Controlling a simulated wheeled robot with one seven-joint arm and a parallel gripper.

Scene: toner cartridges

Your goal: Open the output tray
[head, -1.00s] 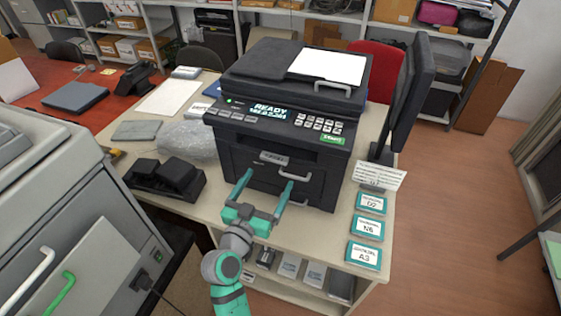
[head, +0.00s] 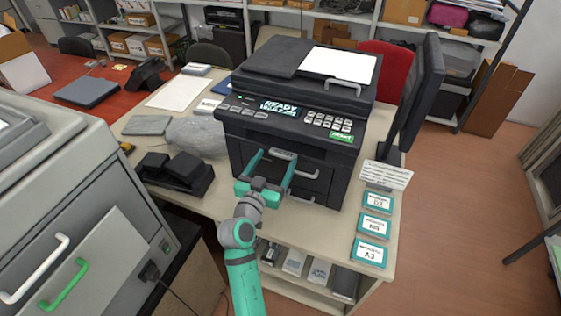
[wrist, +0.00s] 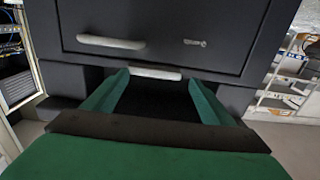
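The black printer (head: 340,172) stands on the table with its front toward me. Its front carries a short pale handle (head: 283,154) and other pale handles lower down. No tray visibly sticks out of the front. My gripper (head: 274,158) is open, level, with its teal fingers pointing at the printer front. In the wrist view my gripper (wrist: 158,78) has one finger on each side of a pale handle (wrist: 155,73), close to the fingertips. Contact cannot be told. A longer pale handle (wrist: 110,41) sits on the panel above. The space between the fingers is dark.
A black cartridge holder (head: 175,175) and a grey bag (head: 197,137) lie left of the printer. Labelled teal-edged cards (head: 374,226) lie at the right table edge. A large grey machine (head: 60,190) stands close on the left. Floor is open at right.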

